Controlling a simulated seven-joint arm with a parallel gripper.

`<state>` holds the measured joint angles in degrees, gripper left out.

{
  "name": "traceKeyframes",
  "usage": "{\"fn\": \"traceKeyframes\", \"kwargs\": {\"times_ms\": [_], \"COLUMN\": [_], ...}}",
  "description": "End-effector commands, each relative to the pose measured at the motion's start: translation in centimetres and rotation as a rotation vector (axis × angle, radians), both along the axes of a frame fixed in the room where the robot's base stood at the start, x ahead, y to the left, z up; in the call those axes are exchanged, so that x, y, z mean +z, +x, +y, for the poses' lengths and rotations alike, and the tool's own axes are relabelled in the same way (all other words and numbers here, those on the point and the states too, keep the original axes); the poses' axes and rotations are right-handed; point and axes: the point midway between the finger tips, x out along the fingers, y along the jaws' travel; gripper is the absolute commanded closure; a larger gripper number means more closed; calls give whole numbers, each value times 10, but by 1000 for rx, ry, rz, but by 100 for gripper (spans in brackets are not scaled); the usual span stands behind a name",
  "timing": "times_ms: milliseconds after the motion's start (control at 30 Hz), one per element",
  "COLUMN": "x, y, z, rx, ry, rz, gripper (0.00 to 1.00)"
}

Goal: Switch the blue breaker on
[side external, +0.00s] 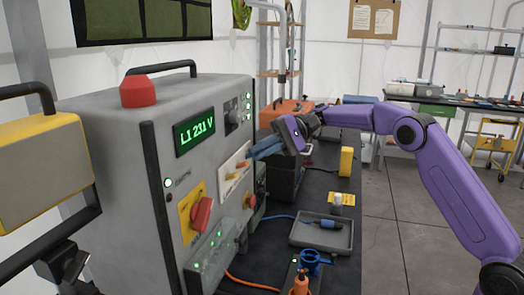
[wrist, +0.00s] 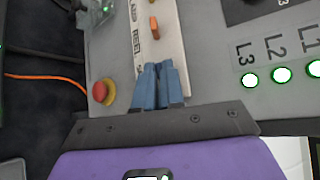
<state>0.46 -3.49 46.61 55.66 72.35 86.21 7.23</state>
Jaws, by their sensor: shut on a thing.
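The white breaker strip (side external: 236,170) is on the front of the grey cabinet, and it also shows in the wrist view (wrist: 172,38). Orange levers (wrist: 154,28) stand on it. My gripper (side external: 254,154), with blue fingers, reaches the strip from the right. In the wrist view its fingertips (wrist: 160,68) are close together at the strip's near end, shut on the blue breaker. The fingers hide nearly all of that breaker, so its lever position cannot be made out.
A red knob (wrist: 102,91) sits beside the strip. Green lamps marked L1, L2 and L3 (wrist: 282,74) are on the other side. A red rotary switch (side external: 202,213) is lower on the cabinet. A grey tray (side external: 322,233) lies on the dark bench.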

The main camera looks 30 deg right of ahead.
Motion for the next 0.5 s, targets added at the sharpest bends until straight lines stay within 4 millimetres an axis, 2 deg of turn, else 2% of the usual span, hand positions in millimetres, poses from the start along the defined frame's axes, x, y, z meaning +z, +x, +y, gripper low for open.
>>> {"fn": "traceKeyframes", "kwargs": {"times_ms": [267, 300, 500], "x": [0, 0, 0], "y": [0, 0, 0], "z": [-2, -2, -1], "rx": [-2, -2, -1], "ry": [0, 0, 1], "rz": [2, 2, 2], "gripper": [100, 81, 81]}}
